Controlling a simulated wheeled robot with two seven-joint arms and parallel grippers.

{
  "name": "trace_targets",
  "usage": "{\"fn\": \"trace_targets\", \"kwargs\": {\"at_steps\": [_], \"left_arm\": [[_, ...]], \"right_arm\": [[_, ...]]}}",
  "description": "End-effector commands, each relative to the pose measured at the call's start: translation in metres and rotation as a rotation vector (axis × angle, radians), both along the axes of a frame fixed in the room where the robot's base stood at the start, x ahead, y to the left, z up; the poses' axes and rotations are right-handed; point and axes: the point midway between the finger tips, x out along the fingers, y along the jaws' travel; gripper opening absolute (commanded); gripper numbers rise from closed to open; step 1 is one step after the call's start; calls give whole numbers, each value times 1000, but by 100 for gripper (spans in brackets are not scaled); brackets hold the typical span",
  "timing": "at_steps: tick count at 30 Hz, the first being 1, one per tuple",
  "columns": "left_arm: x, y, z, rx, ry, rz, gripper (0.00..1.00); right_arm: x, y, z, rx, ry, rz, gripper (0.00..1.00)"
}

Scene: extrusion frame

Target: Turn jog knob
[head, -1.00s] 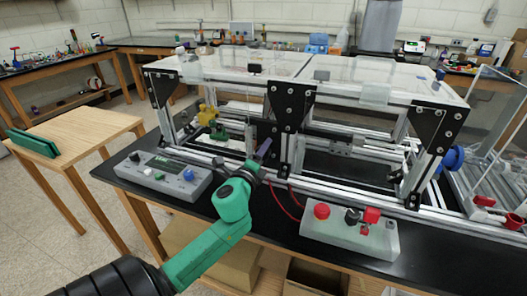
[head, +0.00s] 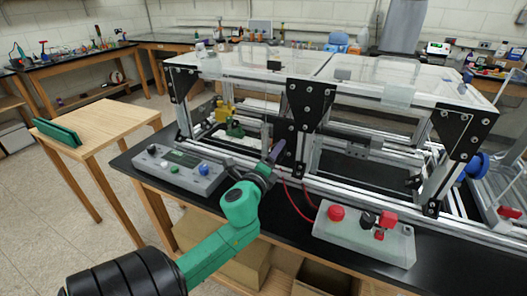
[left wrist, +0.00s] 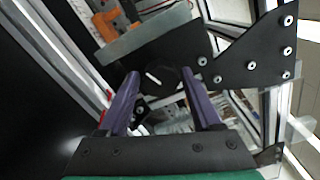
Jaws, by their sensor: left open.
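A grey control box (head: 180,171) stands at the bench's front left, with a black knob (head: 152,149), a dark display, small buttons and a blue knob (head: 204,169). I cannot tell which knob is the jog knob. My left gripper (head: 275,153) is open with purple fingers, right of this box and in front of the frame's middle post. In the left wrist view a dark round part with a white line (left wrist: 153,78) shows between the fingertips, beyond them; nothing is visibly held. My right gripper is not in view.
A second grey box (head: 365,238) with a red button (head: 336,213), a black knob and a red block stands at front right. The extrusion frame (head: 305,110) with clear top panels rises behind. Red cables run near my gripper. A wooden table (head: 95,135) is at left.

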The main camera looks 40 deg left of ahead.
Motion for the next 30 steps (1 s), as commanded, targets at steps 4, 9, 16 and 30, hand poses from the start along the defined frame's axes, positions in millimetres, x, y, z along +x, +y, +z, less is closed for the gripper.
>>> {"fn": "trace_targets", "kwargs": {"at_steps": [4, 9, 16, 30], "left_arm": [[-30, -10, -4, -2, 3, 1, 66], [-73, -24, -7, -6, 4, 2, 66], [-112, -37, -1, -4, 1, 4, 66], [-115, -39, 0, 0, 0, 2, 66]], "right_arm": [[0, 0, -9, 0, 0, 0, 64], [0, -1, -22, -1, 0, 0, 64], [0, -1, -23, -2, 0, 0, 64], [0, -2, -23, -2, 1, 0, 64]]}}
